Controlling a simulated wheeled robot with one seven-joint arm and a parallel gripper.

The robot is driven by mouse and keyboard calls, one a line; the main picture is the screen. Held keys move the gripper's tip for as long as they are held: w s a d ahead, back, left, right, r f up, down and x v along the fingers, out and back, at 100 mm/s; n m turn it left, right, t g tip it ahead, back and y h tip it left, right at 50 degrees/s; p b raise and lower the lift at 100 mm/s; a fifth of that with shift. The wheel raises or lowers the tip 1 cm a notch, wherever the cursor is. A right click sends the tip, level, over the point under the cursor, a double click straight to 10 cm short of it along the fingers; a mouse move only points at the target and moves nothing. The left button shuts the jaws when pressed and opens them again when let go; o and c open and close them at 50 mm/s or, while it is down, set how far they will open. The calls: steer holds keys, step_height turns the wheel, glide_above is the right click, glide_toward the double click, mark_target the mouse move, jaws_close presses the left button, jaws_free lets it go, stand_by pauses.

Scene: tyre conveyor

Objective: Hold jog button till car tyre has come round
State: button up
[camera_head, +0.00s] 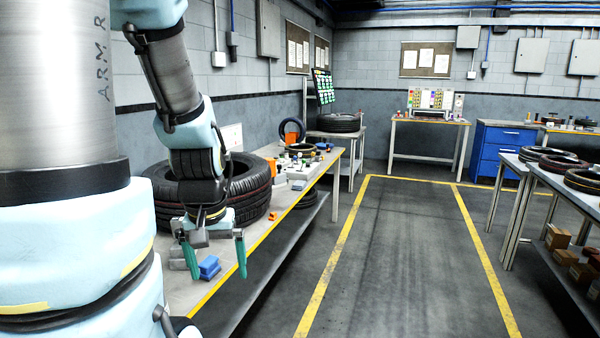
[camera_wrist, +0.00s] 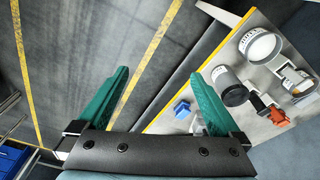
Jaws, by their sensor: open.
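My gripper (camera_head: 214,256) hangs open and empty beside the front edge of the long workbench (camera_head: 186,292). Its two green fingers are wide apart in the wrist view (camera_wrist: 160,76). A large black tyre (camera_head: 254,188) with a red line lies on this bench, partly hidden behind my arm. Another black tyre (camera_head: 338,122) lies on a table further back. I cannot make out which thing is the jog button, nor a moving conveyor.
A small blue block (camera_head: 209,266) is near my fingers; it also shows in the wrist view (camera_wrist: 182,109). An orange part (camera_wrist: 278,117) lies on the bench. More tyres (camera_head: 556,162) lie on the right table. The yellow-lined floor (camera_head: 385,240) is clear.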

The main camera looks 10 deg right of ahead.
jaws_close()
stand_by(0.9)
stand_by(0.9)
